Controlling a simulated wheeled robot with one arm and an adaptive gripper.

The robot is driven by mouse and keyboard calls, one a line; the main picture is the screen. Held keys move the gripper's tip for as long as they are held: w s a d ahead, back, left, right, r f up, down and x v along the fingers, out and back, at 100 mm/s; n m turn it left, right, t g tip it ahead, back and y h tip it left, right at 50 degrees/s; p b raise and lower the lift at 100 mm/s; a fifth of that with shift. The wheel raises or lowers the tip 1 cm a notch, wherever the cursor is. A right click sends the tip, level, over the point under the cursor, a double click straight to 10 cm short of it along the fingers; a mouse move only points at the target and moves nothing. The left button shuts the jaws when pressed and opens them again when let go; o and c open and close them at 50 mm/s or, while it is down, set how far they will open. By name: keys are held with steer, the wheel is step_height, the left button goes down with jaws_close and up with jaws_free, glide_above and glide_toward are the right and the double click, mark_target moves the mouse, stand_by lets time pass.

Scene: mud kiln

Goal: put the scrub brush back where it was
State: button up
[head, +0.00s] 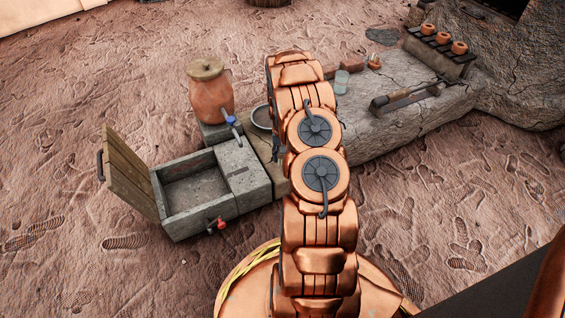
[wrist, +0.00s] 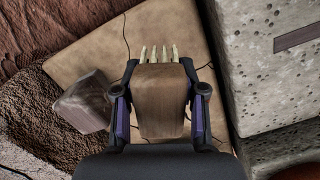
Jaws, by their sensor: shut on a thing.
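In the wrist view my gripper (wrist: 160,68) is shut on the scrub brush (wrist: 162,105), a brown wooden block with pale bristles showing at its far end. One finger lies on each side of the block. Below it is a tan flat surface (wrist: 100,50); I cannot tell whether the brush touches it. In the head view my arm hides the brush and most of the gripper.
A brown block (wrist: 85,103) lies left of the brush; pitted grey stone (wrist: 265,75) rises on the right. In the head view, a stone basin (head: 197,190) with an open wooden lid (head: 130,170), a clay jar (head: 211,98) and a bowl (head: 262,117) are left of my arm.

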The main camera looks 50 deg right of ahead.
steer(key=shift+f+b, duration=1.1)
steer(key=shift+f, duration=0.7)
steer(key=shift+r, duration=0.1)
steer(key=o, duration=1.1)
